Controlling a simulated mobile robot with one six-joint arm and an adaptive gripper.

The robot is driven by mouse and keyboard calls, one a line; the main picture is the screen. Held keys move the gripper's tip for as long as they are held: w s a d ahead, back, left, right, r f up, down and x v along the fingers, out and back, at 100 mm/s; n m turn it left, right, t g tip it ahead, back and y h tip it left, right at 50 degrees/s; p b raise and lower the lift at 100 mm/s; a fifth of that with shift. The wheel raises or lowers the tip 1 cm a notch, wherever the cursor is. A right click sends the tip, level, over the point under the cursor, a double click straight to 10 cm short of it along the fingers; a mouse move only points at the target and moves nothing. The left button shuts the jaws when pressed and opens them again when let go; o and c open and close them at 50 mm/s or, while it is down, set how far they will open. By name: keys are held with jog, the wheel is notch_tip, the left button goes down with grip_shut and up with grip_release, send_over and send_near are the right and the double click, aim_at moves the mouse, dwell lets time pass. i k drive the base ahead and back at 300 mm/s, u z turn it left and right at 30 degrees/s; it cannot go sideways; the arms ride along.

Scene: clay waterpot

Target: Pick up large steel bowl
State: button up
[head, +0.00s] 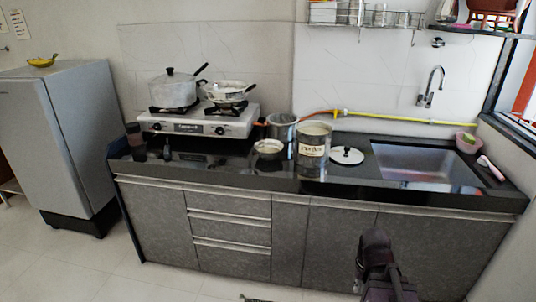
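I cannot tell for sure which vessel is the large steel bowl. A steel pot-like vessel (281,128) stands on the dark counter right of the stove, partly hidden by a labelled pale canister (313,143). A smaller shallow bowl (268,147) sits in front of it. A wide pan (228,91) with a dark handle is on the right burner. My dark arm end with my gripper (376,262) shows at the bottom right, in front of the cabinets and apart from all vessels. Its fingers are not clear.
A lidded pot (173,91) stands on the left burner of the stove (198,122). A round lid (346,155) lies right of the canister. A sink (426,163) with a tap is at the right. A fridge (62,135) stands left. The floor before the cabinets is mostly clear.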

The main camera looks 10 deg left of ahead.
aim_at(268, 150)
jog(key=u, duration=0.75)
jog(key=i, duration=1.25)
jog(key=u, duration=3.85)
jog(key=i, duration=0.15)
jog(key=z, duration=3.25)
jog(key=i, duration=0.2)
jog(key=u, duration=0.2)
